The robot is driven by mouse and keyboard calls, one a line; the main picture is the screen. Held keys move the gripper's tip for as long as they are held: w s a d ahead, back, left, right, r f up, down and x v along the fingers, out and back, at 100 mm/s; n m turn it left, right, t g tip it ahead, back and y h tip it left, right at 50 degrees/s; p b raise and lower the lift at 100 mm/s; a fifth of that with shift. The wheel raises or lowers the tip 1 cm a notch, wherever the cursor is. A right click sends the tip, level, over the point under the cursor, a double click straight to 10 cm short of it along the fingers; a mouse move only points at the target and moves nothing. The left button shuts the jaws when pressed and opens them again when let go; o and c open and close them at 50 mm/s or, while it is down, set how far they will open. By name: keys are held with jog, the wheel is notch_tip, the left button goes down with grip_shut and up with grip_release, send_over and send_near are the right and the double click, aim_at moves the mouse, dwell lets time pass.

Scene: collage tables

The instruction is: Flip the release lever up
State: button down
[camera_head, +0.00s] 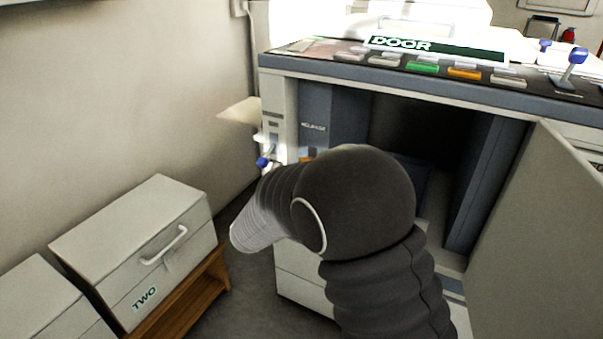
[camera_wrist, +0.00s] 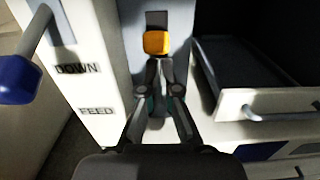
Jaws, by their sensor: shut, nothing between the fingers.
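The release lever shows as an orange knob (camera_wrist: 157,42) in front of a dark slot on the grey inner panel, in the wrist view. My gripper is hidden behind my arm in the head view.
A blue-ended lever (camera_wrist: 18,80) stands out left of my gripper, beside labels DOWN and FEED. A grey drawer or tray (camera_wrist: 265,105) is on the right. The machine's open door (camera_head: 540,220) is at the right. A cabinet marked TWO (camera_head: 135,250) stands at the left.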

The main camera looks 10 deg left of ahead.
notch_tip(320, 180, down, 5)
jog(key=s+b, duration=0.1)
jog(key=b, duration=0.3)
jog(key=r+v, duration=0.1)
jog(key=v, duration=0.9)
jog(key=shift+r+p, duration=0.4)
jog(key=shift+p, duration=0.05)
jog(key=shift+a, duration=0.15)
